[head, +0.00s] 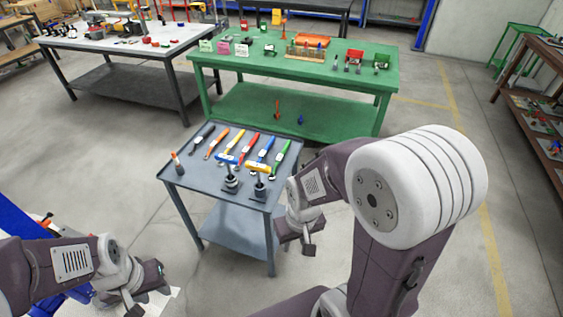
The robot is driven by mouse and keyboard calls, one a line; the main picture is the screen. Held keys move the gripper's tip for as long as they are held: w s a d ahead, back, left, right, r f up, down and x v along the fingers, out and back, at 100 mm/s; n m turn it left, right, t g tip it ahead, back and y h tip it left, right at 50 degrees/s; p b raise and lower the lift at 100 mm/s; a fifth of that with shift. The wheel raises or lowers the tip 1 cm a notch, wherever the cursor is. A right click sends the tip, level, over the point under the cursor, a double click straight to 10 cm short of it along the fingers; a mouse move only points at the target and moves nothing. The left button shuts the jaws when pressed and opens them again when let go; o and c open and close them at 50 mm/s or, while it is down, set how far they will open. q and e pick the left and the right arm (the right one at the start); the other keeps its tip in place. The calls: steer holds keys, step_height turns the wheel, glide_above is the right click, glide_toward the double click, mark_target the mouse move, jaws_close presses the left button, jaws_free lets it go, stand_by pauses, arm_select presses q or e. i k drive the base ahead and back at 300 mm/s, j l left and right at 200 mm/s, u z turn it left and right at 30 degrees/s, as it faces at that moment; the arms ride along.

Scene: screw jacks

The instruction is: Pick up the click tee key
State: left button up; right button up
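Two T-handled keys stand upright on the grey cart (180,178): one with a blue crossbar (227,158) and one with a yellow crossbar (259,167). Each stands in a round dark base near the cart's front right. I cannot tell from this view which is the click tee key. My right gripper (297,243) is empty and looks open, off the cart's right edge, apart from both keys. My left gripper (146,292) is empty and looks open, low at the lower left, in front of the cart.
Several tools with coloured handles (249,146) lie in a row behind the keys. An orange-tipped tool (176,163) stands at the cart's left corner. A green table (230,77) with parts and a white-topped table (105,44) stand behind. The floor right of the cart is clear.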

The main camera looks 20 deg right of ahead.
mark_target(228, 160)
steer(key=z, duration=0.25)
steer(key=i+j+z, duration=0.2)
steer(key=z, duration=0.2)
steer(key=i+j+z, duration=0.25)
steer(key=z, duration=0.15)
steer(key=i+j+z, duration=0.2)
steer(key=j+z, duration=0.2)
steer(key=i+j+z, duration=0.15)
steer(key=j+z, duration=0.25)
steer(key=l, duration=0.1)
